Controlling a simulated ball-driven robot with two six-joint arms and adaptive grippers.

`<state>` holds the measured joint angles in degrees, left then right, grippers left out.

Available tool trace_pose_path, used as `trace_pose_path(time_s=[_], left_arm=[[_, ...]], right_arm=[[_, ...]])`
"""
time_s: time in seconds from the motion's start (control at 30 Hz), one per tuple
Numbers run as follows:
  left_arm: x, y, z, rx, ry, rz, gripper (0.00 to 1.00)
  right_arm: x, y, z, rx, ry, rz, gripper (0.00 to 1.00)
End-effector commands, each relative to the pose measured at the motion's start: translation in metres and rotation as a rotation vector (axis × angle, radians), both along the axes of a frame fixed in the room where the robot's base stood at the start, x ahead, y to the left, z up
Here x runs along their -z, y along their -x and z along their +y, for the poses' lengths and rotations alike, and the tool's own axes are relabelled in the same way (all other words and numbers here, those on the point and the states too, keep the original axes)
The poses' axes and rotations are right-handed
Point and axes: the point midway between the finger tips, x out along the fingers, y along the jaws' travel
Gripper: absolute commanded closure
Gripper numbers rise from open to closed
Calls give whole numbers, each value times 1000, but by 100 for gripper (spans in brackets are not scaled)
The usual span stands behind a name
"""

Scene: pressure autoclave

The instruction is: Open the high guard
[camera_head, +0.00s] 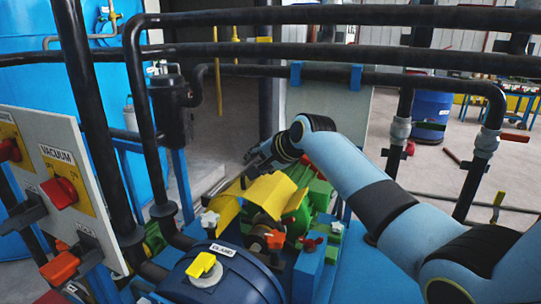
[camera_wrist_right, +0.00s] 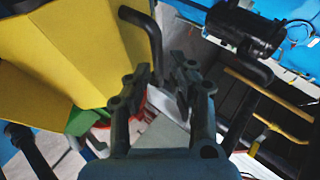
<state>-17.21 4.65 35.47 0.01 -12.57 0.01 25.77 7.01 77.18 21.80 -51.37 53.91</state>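The yellow guard (camera_head: 266,190) is a bent sheet over the green machine in the middle of the head view. In the right wrist view a large yellow panel (camera_wrist_right: 75,50), seemingly the same guard, fills the upper left. A black bent rod (camera_wrist_right: 153,28) sticks out by its edge; I cannot tell if it is the guard's handle. My right gripper (camera_head: 256,158) is just behind and above the guard. In the wrist view its fingers (camera_wrist_right: 162,68) are a little apart, with nothing seen held between them. The left gripper is out of view.
Black pipes (camera_head: 330,52) cross above the machine. A VACUUM switch panel (camera_head: 62,175) stands at left. A blue drum (camera_head: 432,112) stands behind right.

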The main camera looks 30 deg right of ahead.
Motion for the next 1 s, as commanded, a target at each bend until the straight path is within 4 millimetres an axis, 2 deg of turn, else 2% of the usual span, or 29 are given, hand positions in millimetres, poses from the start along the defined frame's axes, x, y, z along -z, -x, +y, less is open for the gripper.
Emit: trace_pose_path(time_s=[0.2, 0.4, 0.77, 0.8, 0.93, 1.0], left_arm=[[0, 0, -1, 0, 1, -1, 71], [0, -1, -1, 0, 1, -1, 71], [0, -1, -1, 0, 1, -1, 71], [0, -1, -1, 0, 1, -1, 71], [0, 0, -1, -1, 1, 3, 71], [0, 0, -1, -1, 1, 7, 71]], right_arm=[[-28, 37, -9, 1, 2, -3, 79], [-47, 60, -15, 0, 1, -3, 79], [-53, 68, -16, 1, -1, -2, 79], [-53, 67, -16, 1, -1, -2, 80], [-54, 67, -14, 16, -32, 1, 97], [-55, 68, -5, 15, -113, 9, 100]])
